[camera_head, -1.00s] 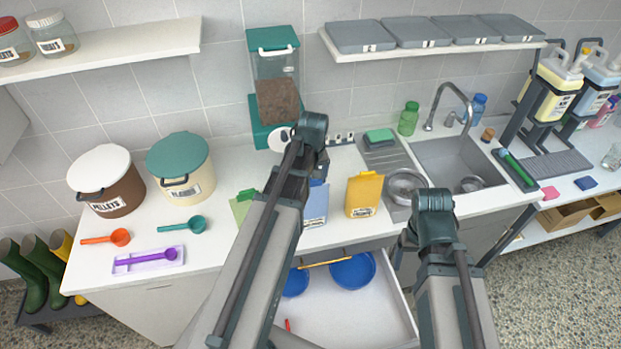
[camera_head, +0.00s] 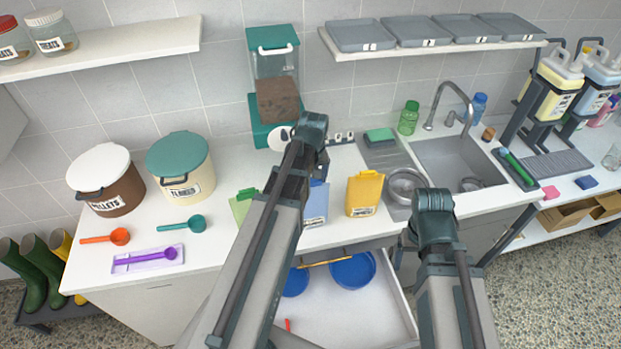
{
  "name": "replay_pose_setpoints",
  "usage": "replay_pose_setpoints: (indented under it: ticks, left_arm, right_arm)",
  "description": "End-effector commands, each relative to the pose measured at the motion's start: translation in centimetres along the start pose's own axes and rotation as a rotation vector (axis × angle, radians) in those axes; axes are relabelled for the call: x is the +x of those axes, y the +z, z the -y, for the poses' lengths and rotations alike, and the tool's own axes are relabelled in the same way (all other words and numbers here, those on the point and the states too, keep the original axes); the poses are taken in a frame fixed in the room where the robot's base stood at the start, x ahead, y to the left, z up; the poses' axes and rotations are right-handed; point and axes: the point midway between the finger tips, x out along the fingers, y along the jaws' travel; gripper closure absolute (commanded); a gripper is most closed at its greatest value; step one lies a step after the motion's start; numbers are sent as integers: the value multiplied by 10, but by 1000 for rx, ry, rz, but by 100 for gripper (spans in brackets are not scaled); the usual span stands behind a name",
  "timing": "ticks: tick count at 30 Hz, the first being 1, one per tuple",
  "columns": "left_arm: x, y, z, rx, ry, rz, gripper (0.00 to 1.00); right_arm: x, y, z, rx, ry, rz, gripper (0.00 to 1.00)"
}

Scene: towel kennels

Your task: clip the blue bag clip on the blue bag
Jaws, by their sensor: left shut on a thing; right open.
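The blue bag (camera_head: 315,207) stands on the counter between a green bag (camera_head: 242,206) and a yellow bag (camera_head: 364,194). My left arm crosses in front of its left part. My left gripper (camera_head: 321,172) is over the top of the blue bag, mostly hidden behind my own arm. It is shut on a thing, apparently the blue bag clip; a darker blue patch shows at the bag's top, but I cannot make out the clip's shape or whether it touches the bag.
An open drawer (camera_head: 375,310) with blue bowls (camera_head: 352,270) juts out below the bags. A metal bowl (camera_head: 405,186) and the sink (camera_head: 462,165) are to the right. A dispenser (camera_head: 276,100) stands behind. Scoops and tubs occupy the left counter.

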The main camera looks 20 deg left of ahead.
Motion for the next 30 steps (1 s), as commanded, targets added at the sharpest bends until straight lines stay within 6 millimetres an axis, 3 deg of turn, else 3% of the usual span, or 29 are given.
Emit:
replay_pose_setpoints:
  ticks: [30]
  left_arm:
    - [8, 2, 0, 0, 0, 2, 65]
  right_arm:
    - [8, 0, 1, 0, 0, 0, 20]
